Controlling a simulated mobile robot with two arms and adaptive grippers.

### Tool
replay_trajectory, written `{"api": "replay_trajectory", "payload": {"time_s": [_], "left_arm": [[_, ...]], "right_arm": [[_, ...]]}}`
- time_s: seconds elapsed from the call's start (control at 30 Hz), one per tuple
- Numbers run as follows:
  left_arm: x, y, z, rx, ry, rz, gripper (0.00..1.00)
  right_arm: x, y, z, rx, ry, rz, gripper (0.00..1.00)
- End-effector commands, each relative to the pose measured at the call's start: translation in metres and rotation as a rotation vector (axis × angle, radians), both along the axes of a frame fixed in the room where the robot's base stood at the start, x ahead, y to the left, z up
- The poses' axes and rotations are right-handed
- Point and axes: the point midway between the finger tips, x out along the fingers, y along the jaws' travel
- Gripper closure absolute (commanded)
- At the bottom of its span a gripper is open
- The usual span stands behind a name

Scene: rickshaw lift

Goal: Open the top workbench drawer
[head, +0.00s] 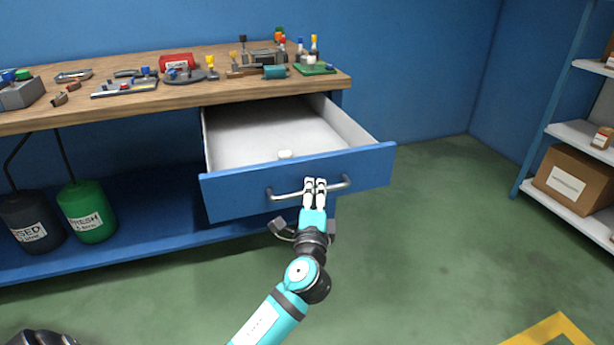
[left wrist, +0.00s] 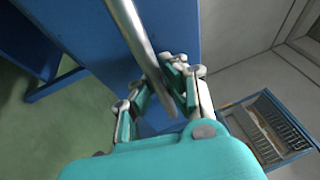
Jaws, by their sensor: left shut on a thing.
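The top workbench drawer (head: 235,195) is pulled well out below the wooden worktop (head: 130,105). Its blue front carries a curved metal handle (head: 285,195), and its pale inside shows. My left gripper (head: 315,183) is shut on the handle, right of its middle in the head view. In the left wrist view the handle bar (left wrist: 133,32) runs down between the fingers (left wrist: 158,92). My right gripper is not in view.
Tools and small parts lie on the worktop. A dark tank (head: 32,215) and a green tank (head: 86,208) stand on the lower shelf. Shelving (head: 575,130) with boxes stands at the right; green floor between is clear.

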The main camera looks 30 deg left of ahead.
Motion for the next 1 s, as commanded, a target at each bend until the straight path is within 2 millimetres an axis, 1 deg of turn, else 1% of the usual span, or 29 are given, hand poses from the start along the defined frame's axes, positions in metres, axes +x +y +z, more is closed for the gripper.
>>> {"api": "replay_trajectory", "payload": {"time_s": [0.03, 0.1, 0.3, 0.5, 0.8, 0.83, 1.0], "left_arm": [[-0.006, -0.007, -0.003, -0.003, 0.006, 0.0, 1.0], [-0.013, -0.015, -0.003, -0.002, 0.008, 0.0, 1.0], [-0.025, -0.029, -0.003, -0.001, 0.007, 0.002, 1.0], [-0.029, -0.034, -0.003, 0.001, 0.006, 0.001, 1.0], [-0.029, -0.034, -0.003, 0.002, 0.008, 0.001, 1.0], [-0.029, -0.034, -0.003, 0.002, 0.008, 0.001, 0.91], [-0.029, -0.034, -0.002, 0.001, 0.005, 0.001, 0.69]], "right_arm": [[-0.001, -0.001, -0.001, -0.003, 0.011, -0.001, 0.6], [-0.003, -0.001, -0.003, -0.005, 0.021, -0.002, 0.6], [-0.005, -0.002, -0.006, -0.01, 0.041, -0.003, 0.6], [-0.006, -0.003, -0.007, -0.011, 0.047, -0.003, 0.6], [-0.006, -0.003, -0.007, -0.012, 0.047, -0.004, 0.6], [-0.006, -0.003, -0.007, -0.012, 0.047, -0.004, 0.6], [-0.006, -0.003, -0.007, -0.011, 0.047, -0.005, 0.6]]}}
